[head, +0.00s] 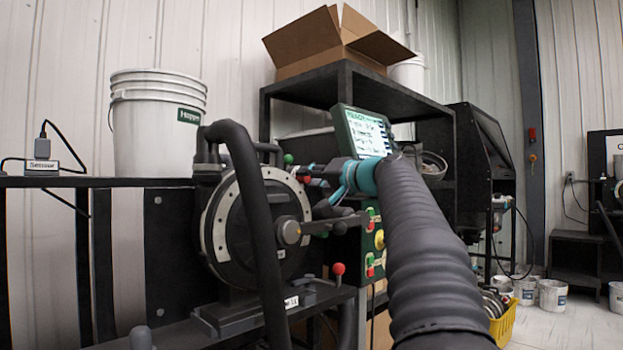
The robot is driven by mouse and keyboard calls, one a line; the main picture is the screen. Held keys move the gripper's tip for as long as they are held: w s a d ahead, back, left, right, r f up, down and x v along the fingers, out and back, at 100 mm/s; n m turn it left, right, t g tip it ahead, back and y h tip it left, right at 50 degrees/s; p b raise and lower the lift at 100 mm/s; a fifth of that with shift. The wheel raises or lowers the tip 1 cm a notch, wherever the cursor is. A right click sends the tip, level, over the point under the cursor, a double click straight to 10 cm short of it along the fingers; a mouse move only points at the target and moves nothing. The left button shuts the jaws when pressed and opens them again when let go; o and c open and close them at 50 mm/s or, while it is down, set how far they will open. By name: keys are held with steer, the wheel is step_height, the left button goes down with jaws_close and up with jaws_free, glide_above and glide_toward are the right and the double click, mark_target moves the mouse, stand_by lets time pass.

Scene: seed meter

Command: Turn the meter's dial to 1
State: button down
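The meter (240,232) stands left of centre in the head view. It has a dark round face with a pale, hole-marked rim. A grey hub (289,232) sits on the face, with a dark lever reaching right from it. No dial numbers are readable, so I cannot tell its setting. My gripper (322,190) is beyond the teal ring of my arm, close to the meter's right rim. Its fingers are small and dark against the meter, and I cannot tell whether they are open, shut or touching anything.
A thick black curved bar (262,230) crosses before the meter. A red ball knob (338,268) stands below right. A green control panel (373,242) and a screen (362,132) are behind my arm. A white bucket (157,130) and a sensor box (42,165) are left.

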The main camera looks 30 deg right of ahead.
steer(key=shift+f+n+b, duration=0.25)
steer(key=shift+n+b, duration=0.85)
steer(key=shift+r+n+b, duration=0.25)
steer(key=shift+n+b, duration=0.15)
steer(key=shift+n, duration=0.8)
steer(key=c, duration=0.9)
jaws_free()
steer(key=shift+s, duration=0.1)
steer(key=v, duration=1.2)
